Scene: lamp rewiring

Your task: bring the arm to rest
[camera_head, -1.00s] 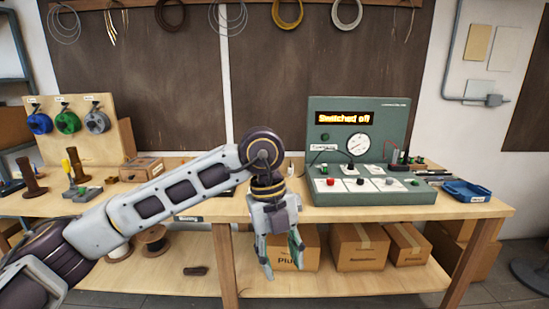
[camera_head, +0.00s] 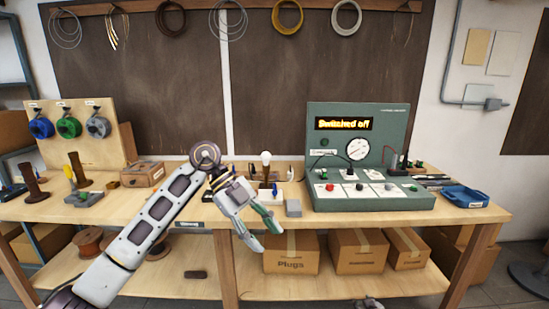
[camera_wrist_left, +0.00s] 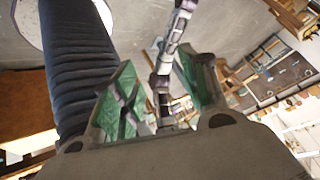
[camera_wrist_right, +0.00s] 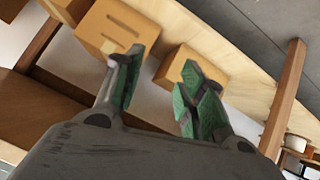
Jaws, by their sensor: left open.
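My left arm reaches in from the lower left in the head view. Its gripper (camera_head: 268,239) hangs in front of the workbench's front edge, fingers apart and nothing between them. The left wrist view shows its green finger pads (camera_wrist_left: 158,88) spread, with a jointed arm visible beyond them. My right gripper (camera_wrist_right: 158,85) shows in the right wrist view with its green-padded fingers apart and empty. Boxes and a shelf lie beyond it.
The workbench (camera_head: 350,220) carries a lamp with a bulb (camera_head: 265,158), a small grey block (camera_head: 293,208), a green test panel (camera_head: 390,131) reading "Switched off" and a blue tray (camera_head: 466,195). Cardboard boxes (camera_head: 357,252) stand on the lower shelf. A spool board (camera_head: 85,145) stands left.

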